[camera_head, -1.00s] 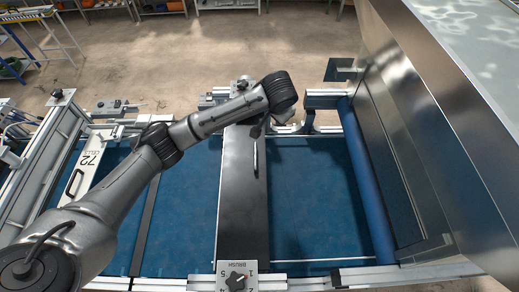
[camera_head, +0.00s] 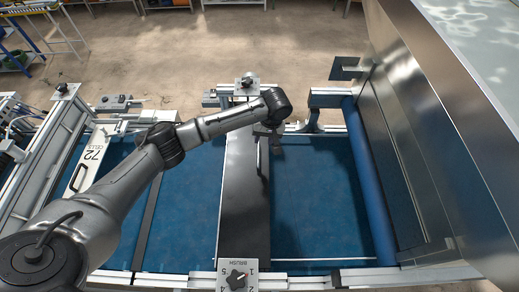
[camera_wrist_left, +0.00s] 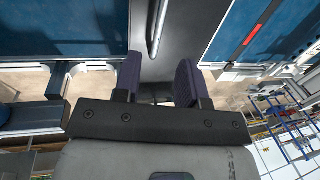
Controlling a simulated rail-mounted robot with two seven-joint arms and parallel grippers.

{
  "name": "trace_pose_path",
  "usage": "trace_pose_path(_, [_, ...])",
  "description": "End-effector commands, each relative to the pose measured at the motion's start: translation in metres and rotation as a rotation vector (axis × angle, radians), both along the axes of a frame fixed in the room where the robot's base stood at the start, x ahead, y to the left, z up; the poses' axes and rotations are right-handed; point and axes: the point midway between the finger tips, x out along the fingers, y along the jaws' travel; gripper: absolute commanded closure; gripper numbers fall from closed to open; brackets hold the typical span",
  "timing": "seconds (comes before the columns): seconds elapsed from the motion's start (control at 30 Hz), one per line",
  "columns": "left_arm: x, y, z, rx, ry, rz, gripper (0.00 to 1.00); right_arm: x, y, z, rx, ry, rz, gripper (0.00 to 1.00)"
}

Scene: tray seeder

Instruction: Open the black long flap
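The black long flap (camera_head: 240,205) is a long dark panel lying across the blue belt, running from the far rail to the near rail. A thin silver bar handle (camera_head: 259,158) stands along its right side toward the far end. In the left wrist view the flap (camera_wrist_left: 184,45) looks grey, with the handle (camera_wrist_left: 157,30) ahead of the fingers. My left gripper (camera_head: 272,138) is over the far part of the flap, close to the handle's far end. Its purple-padded fingers (camera_wrist_left: 158,80) are apart with nothing between them. My right gripper is out of view.
The blue belt (camera_head: 315,200) lies open on both sides of the flap. A large metal housing (camera_head: 440,130) rises at the right. A BRUSH dial block (camera_head: 237,272) sits at the near end. A white "72 cells" plate (camera_head: 92,160) is at the left.

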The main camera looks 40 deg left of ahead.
Motion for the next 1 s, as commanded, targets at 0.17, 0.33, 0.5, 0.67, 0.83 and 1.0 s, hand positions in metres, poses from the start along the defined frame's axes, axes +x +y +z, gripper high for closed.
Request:
trace_pose_path(0.17, [-0.005,0.005,-0.033,0.002,0.003,-0.001,0.62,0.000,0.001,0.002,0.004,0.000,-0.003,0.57])
trace_pose_path(0.33, [-0.008,0.009,-0.057,0.001,0.002,-0.001,0.62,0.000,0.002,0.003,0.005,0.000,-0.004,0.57])
trace_pose_path(0.5, [-0.009,0.011,-0.073,0.000,0.000,-0.002,0.62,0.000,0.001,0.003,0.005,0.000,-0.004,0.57])
trace_pose_path(0.67, [-0.010,0.012,-0.079,-0.001,0.000,-0.003,0.62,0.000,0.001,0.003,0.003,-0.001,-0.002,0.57])
trace_pose_path(0.83, [-0.010,0.012,-0.081,-0.001,-0.001,-0.003,0.62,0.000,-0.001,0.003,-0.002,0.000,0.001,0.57])
trace_pose_path(1.0, [-0.010,0.012,-0.081,-0.001,-0.001,-0.003,0.63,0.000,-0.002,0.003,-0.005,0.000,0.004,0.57])
